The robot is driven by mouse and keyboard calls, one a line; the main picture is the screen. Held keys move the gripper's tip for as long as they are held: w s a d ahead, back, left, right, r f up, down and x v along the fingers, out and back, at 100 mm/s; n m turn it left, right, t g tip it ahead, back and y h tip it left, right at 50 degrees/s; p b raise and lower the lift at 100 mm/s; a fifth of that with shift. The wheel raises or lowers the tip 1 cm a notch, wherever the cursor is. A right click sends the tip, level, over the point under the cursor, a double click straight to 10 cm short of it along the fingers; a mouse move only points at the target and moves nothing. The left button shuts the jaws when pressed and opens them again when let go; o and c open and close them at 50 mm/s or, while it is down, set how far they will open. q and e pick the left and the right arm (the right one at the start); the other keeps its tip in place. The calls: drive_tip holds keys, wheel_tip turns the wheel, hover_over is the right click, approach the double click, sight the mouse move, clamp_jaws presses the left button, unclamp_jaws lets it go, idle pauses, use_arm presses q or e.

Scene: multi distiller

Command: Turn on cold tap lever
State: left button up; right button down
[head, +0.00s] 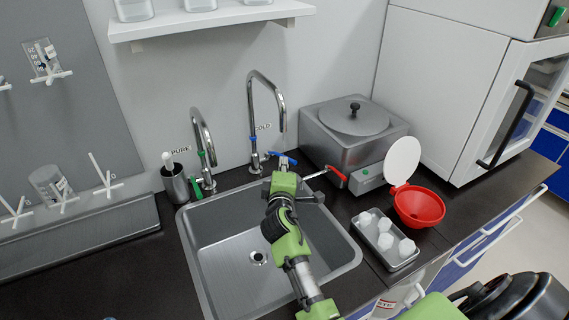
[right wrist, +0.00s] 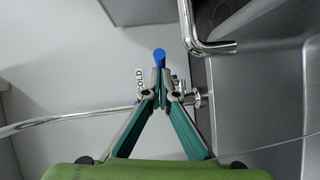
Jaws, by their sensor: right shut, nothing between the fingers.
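The cold tap (head: 252,108) is a tall chrome gooseneck behind the sink, beside a "COLD" wall label. Its blue lever (head: 284,158) sticks out to the right near the tap's base. My right gripper (head: 283,168) is at the lever and partly hides it in the head view. In the right wrist view, the teal fingers of my right gripper (right wrist: 162,78) are shut with nothing between them. The blue lever end (right wrist: 160,58) shows just beyond the fingertips; whether they touch I cannot tell. My left gripper is not in view.
The pure tap (head: 203,140) with a green lever stands left of the cold tap. The sink (head: 215,270) is empty below my arm. A steel distiller (head: 345,150) with a red-handled part stands close right, near a red funnel (head: 418,207) and a metal tray (head: 384,258).

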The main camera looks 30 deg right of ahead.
sight(294, 162)
drive_tip(key=d+p, duration=0.1)
drive_tip(key=d+n+y+p, duration=0.1)
drive_tip(key=d+t+y+p, duration=0.1)
drive_tip(key=p, duration=0.1)
drive_tip(key=shift+w+d+r+n, duration=0.1)
drive_tip(key=shift+w+d+n, duration=0.15)
drive_tip(key=shift+n, duration=0.05)
drive_tip(key=shift+w+d, duration=0.1)
drive_tip(key=shift+d, duration=0.2)
idle(0.4)
